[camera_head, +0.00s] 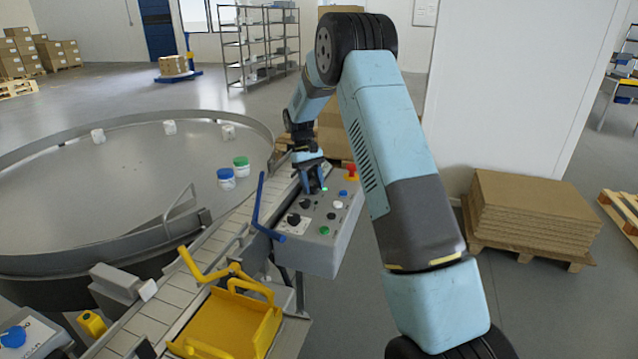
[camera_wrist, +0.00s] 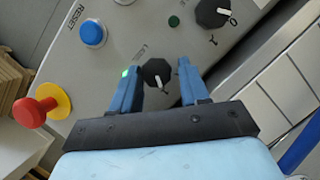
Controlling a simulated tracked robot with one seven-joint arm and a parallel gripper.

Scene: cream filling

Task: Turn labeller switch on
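The grey control panel (camera_head: 318,238) stands beside the conveyor in the head view. My gripper (camera_head: 314,187) points down over its far part. In the wrist view, a black rotary switch (camera_wrist: 157,73) with a white pointer mark sits between the two blue fingers of my gripper (camera_wrist: 159,68). The fingers are apart, with a gap to the knob on both sides. The pointer mark slants toward the lower right. A lit green lamp (camera_wrist: 126,72) is just left of the switch. The small lettering above the switch is too faint to read.
A red emergency stop (camera_wrist: 34,110), blue reset button (camera_wrist: 93,33) and another black knob (camera_wrist: 212,13) are on the panel. A bent blue bar (camera_head: 259,212) stands along its left side. The round table (camera_head: 90,200) carries several jars. Stacked cardboard (camera_head: 535,212) stands right.

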